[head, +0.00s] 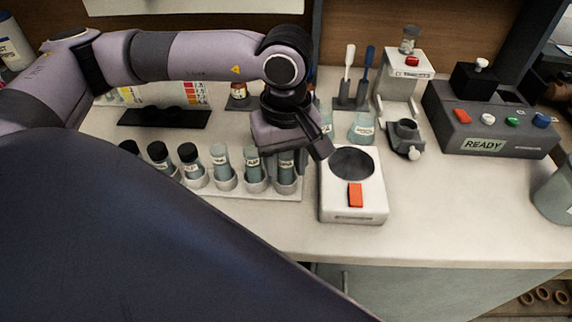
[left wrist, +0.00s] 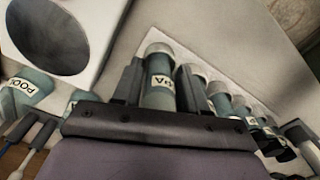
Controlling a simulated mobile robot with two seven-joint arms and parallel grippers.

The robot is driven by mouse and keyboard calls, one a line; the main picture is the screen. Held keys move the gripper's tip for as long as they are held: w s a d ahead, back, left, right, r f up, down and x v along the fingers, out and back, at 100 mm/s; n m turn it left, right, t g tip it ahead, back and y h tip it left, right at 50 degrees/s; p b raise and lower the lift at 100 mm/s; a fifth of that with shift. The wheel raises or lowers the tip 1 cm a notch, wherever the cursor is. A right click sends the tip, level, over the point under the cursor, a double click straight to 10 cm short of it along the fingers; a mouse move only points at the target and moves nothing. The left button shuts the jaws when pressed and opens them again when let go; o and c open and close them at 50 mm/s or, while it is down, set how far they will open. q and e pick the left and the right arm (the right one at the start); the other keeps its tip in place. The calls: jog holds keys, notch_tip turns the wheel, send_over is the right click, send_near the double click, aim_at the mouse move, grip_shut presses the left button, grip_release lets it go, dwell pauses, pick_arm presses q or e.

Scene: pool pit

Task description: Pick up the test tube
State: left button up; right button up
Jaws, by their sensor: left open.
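Several teal test tubes with white labels stand upright in a white rack (head: 245,192). The three at the left have black caps. The tube at the right end (head: 286,170) stands under my left gripper (head: 296,153), and the gripper hides its top. In the left wrist view that labelled tube (left wrist: 159,84) stands between the two dark fingers of my open left gripper (left wrist: 160,86), with a finger on each side. I cannot tell whether either finger touches it. My right gripper is not in view.
A white device with a dark round plate (head: 352,163) and an orange switch stands close right of the rack. Behind are beakers (head: 362,128) and a brush holder. A grey button box (head: 490,118) reading READY stands at the right.

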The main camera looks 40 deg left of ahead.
pick_arm(q)
jog(key=shift+f, duration=0.3)
grip_shut()
jog(key=shift+r, duration=0.15)
notch_tip(320, 180, up, 20)
jog(key=shift+w, duration=0.1)
dwell(0.6)
